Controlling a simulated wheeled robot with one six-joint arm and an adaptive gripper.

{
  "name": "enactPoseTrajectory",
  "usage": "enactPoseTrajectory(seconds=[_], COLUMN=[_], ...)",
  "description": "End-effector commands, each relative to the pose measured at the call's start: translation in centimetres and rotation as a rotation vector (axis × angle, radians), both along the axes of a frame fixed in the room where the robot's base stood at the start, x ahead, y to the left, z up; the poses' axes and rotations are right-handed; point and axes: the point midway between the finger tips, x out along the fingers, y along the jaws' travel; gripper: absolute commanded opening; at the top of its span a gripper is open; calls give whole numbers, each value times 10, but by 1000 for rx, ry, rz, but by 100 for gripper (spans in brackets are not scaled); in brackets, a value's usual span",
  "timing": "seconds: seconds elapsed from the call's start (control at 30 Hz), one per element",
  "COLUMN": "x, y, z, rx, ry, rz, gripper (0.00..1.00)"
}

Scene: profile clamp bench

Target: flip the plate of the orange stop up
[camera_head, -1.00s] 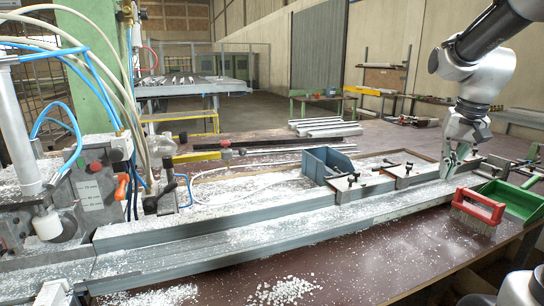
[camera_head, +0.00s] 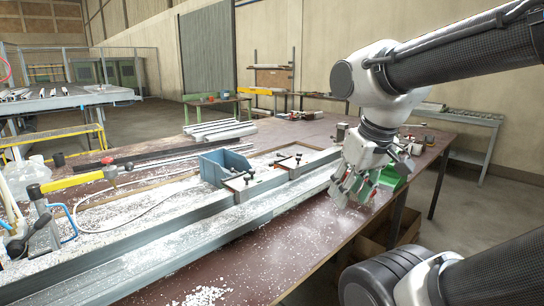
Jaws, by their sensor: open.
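Two small stops with pale plates sit along the grey profile rail (camera_head: 190,228): a nearer stop (camera_head: 238,184) beside the blue bin and a farther stop (camera_head: 291,163) to its right. Small dark and reddish parts show on them, but I cannot tell which one is the orange stop. Both plates look roughly flat.
A blue bin (camera_head: 222,164) stands behind the rail. A green dustpan (camera_head: 391,178) is partly hidden behind my gripper. A yellow-and-black tool (camera_head: 75,180) lies at the left. White chips cover the rail and bench (camera_head: 250,262). The bench's right edge is close to my gripper.

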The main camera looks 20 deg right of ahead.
Motion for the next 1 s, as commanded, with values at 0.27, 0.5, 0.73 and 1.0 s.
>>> enactPoseTrajectory(seconds=[0.27,0.5,0.73,1.0], x=[61,167,288,425], y=[-17,-46,-85,-124], z=[-19,-30,-60,-45], rx=[-2,-13,-27,-35], ry=[190,240,216,15], rz=[-50,-119,-212,-340], gripper=[41,41,41,41])
